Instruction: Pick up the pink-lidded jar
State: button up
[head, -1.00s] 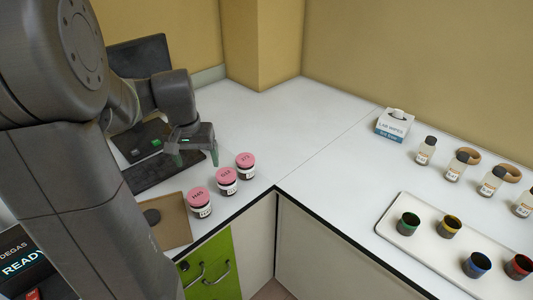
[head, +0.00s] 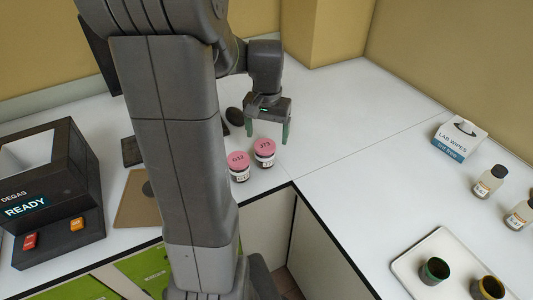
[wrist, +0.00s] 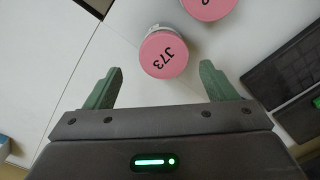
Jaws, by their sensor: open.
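Two dark jars with pink lids stand on the white counter. The jar marked J73 (head: 264,151) is the farther one, and the jar marked G12 (head: 238,166) is beside it to the left. My gripper (head: 268,132) points down, open and empty, just behind J73. In the wrist view, the J73 jar (wrist: 165,54) lies ahead of the gap between my open fingers (wrist: 160,82), apart from both. Part of another pink lid (wrist: 208,6) shows at the top edge. My arm hides part of the counter left of G12.
A degasser marked READY (head: 50,195) stands at left, near a brown board (head: 137,205). At right are a wipes box (head: 459,138), sample bottles (head: 488,182) and a white tray (head: 408,268) with dark cups. The counter right of my gripper is clear.

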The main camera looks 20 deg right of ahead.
aim_at(265, 145)
notch_tip(265, 145, down, 3)
jog(key=shift+f, duration=0.1)
jog(key=f, duration=0.4)
jog(key=shift+a, duration=0.35)
jog(key=shift+f, duration=0.6)
jog(key=c, duration=1.1)
